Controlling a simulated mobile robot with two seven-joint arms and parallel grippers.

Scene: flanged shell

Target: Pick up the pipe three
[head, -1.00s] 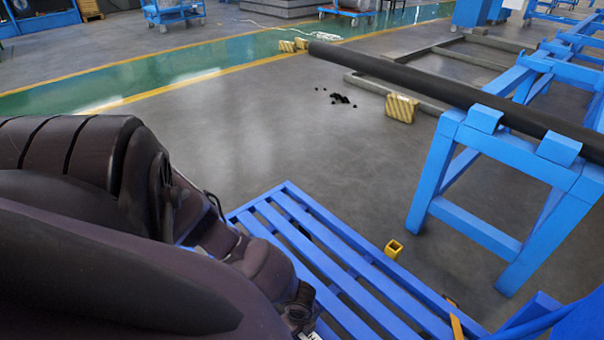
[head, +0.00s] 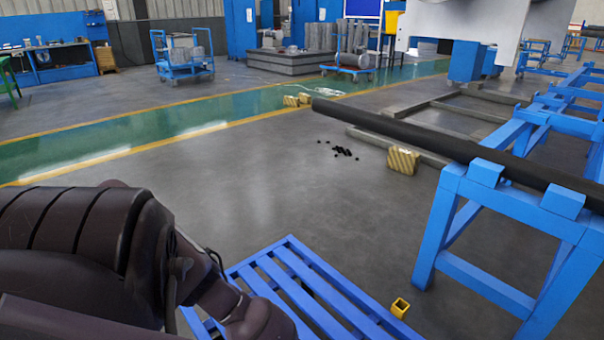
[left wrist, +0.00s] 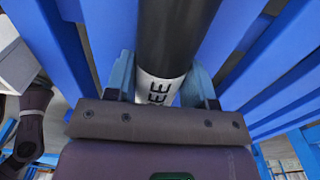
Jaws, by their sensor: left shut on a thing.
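A dark pipe with a white label, pipe three (left wrist: 168,35), runs up the middle of the left wrist view. The letters "EE" show on the label; the rest of the word is hidden. My left gripper (left wrist: 162,78) is shut on the pipe, with one blue-grey finger on each side of the label. Blue slats lie behind and beside the pipe; whether it touches them I cannot tell. In the head view my left arm fills the lower left, and its gripper and this pipe are out of frame. My right gripper is in neither view.
A blue slatted rack (head: 318,297) stands low at the front. A long black pipe (head: 420,137) rests on a blue trestle (head: 510,210) at right. A small yellow square tube (head: 400,307) and a striped block (head: 403,160) are nearby. Grey floor is open at centre-left.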

